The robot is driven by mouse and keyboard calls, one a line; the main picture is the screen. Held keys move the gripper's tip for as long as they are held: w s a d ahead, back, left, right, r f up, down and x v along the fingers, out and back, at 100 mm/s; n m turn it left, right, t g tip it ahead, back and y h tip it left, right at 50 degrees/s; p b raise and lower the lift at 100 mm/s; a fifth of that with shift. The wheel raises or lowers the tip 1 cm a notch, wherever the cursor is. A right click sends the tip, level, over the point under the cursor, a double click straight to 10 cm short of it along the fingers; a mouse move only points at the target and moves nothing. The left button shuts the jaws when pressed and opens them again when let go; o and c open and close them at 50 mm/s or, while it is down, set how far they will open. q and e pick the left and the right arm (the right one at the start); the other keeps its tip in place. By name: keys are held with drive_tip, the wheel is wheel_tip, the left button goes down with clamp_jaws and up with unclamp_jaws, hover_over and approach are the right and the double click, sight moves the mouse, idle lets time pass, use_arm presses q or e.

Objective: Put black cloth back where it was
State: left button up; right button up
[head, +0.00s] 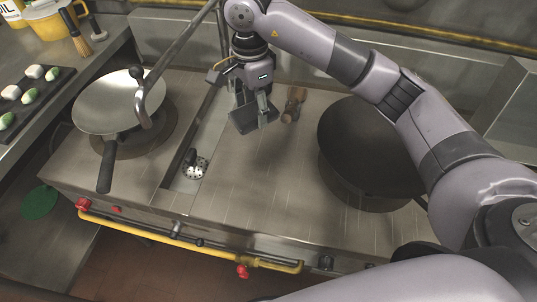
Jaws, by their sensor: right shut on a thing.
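My right gripper (257,106) hangs above the steel range top, in the upper middle of the head view, pointing down. It is shut on a dark, flat, squarish thing, which I take to be the black cloth (247,121). The cloth is at the fingertips, just left of a small brown wooden object (293,104). I cannot tell whether the cloth touches the steel below. My left gripper is not in view.
A steel wok (100,98) sits on the left burner, its handle toward me. A large dark wok (365,140) stands on the right, under my arm. A tap pipe (180,55) crosses above the left wok. A perforated drain piece (195,168) lies in the channel. The front middle steel is clear.

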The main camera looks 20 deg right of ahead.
wheel_tip(320, 180, down, 14)
drive_tip(key=shift+s+r+p, duration=0.1)
drive_tip(key=shift+r+p, duration=0.1)
drive_tip(key=shift+p, duration=1.05)
drive_tip(key=shift+f, duration=0.55)
wheel_tip(320, 180, down, 3)
drive_tip(key=shift+f+p, duration=0.2)
drive_tip(key=shift+p, duration=0.2)
drive_tip(key=shift+f, duration=0.2)
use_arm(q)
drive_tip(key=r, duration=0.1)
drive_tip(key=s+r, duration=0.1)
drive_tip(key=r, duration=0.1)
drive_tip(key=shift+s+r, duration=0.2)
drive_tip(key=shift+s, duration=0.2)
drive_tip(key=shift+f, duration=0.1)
use_arm(e)
drive_tip(key=shift+f, duration=0.1)
